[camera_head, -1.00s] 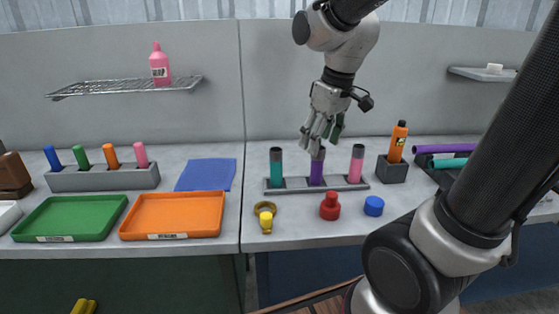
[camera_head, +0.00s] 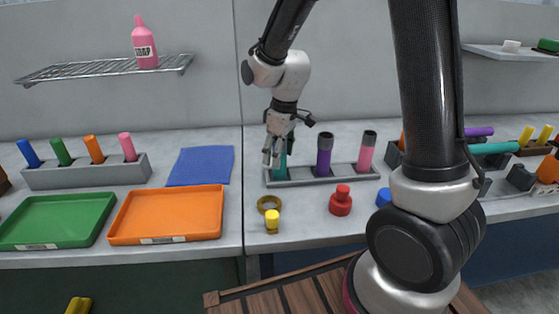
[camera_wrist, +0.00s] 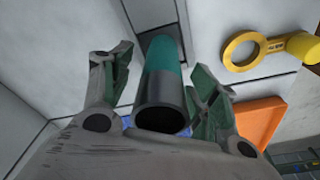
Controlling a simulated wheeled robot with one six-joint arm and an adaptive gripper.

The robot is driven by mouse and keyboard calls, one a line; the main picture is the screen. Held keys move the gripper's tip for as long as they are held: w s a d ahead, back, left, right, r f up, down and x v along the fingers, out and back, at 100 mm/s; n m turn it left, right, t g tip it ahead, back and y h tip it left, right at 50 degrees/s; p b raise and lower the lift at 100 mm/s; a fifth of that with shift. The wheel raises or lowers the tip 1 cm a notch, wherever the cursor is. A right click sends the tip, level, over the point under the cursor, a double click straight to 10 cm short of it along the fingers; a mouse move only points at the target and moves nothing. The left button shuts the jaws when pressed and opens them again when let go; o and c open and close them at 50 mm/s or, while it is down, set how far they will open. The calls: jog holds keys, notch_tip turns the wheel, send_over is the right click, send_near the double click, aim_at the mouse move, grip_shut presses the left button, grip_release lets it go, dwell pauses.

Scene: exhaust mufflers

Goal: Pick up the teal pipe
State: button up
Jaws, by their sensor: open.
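The teal pipe (camera_wrist: 164,73) stands upright in the left place of a grey rack (camera_head: 342,172), with its dark open end towards my wrist camera. In the head view the teal pipe (camera_head: 280,170) is partly hidden by my gripper (camera_head: 274,158). In the wrist view my gripper (camera_wrist: 160,80) is open, with one finger on each side of the pipe and a visible gap on both sides. Another teal pipe (camera_head: 495,148) lies flat at the right of the table.
A purple pipe (camera_head: 324,158) and a pink pipe (camera_head: 366,153) stand in the same rack. A yellow ring (camera_head: 268,204), a yellow piece (camera_head: 272,222) and a red piece (camera_head: 341,202) lie in front. An orange tray (camera_head: 168,216) is at left.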

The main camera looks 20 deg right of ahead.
jog(key=shift+f, duration=0.35)
jog(key=c, duration=1)
jog(key=shift+r, duration=0.1)
